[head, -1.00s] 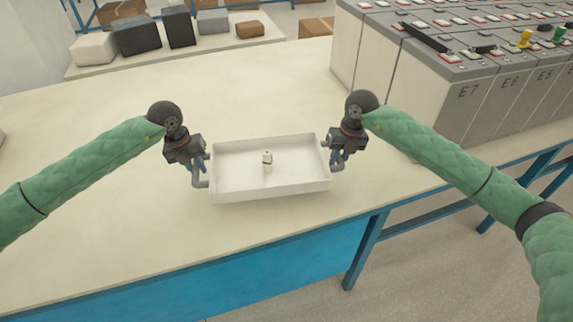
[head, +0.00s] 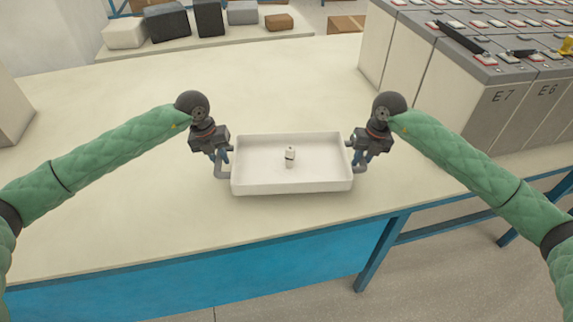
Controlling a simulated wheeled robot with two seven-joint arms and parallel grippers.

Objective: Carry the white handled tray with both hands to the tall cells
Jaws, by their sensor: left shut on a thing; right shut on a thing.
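The white handled tray (head: 292,187) is a shallow rectangle with a grey handle at each short end. It is over the cream table near its front edge; I cannot tell whether it touches the table. A small white object with a dark band (head: 290,157) stands inside, near the middle. My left gripper (head: 222,160) is shut on the left handle. My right gripper (head: 358,158) is shut on the right handle, which it partly hides. The tall cells (head: 465,110), grey-white blocks marked E7 and E6, stand at the right, apart from the tray.
The cream table (head: 110,220) is clear around the tray. A back shelf (head: 190,44) holds several grey, black and brown blocks. A beige box (head: 10,105) is at the left edge. Blue table legs (head: 380,255) and open floor are at the front right.

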